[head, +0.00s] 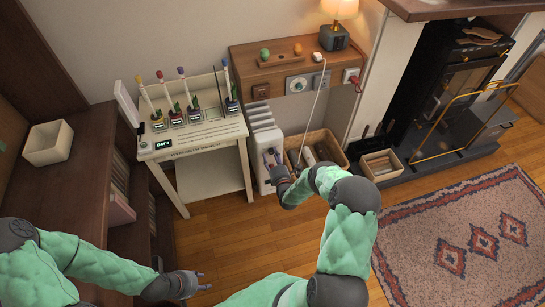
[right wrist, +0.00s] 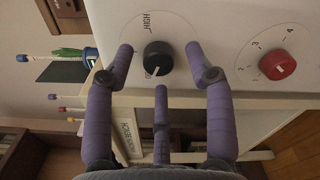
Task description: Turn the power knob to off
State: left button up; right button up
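The white heater (head: 263,128) stands on the floor against the wall, between the white plant table and the basket. In the right wrist view its panel shows a black knob (right wrist: 158,56) and a red knob (right wrist: 278,65) with numbers around it. The black knob's white pointer line aims down, away from the word HIGH; other lettering by it is partly hidden. My right gripper (head: 272,163) is at the heater's front. In the right wrist view its purple fingers (right wrist: 159,62) are spread around the black knob, with gaps at both sides. My left gripper (head: 197,281) is open and empty over the floor.
A white table (head: 195,141) with several potted plants stands left of the heater. A wicker basket (head: 331,145) stands right of it. Beyond are a fireplace stove (head: 455,90) and a patterned rug (head: 450,245). The wooden floor in front is clear.

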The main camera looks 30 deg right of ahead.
jog(key=v, duration=1.2)
dwell(0.5)
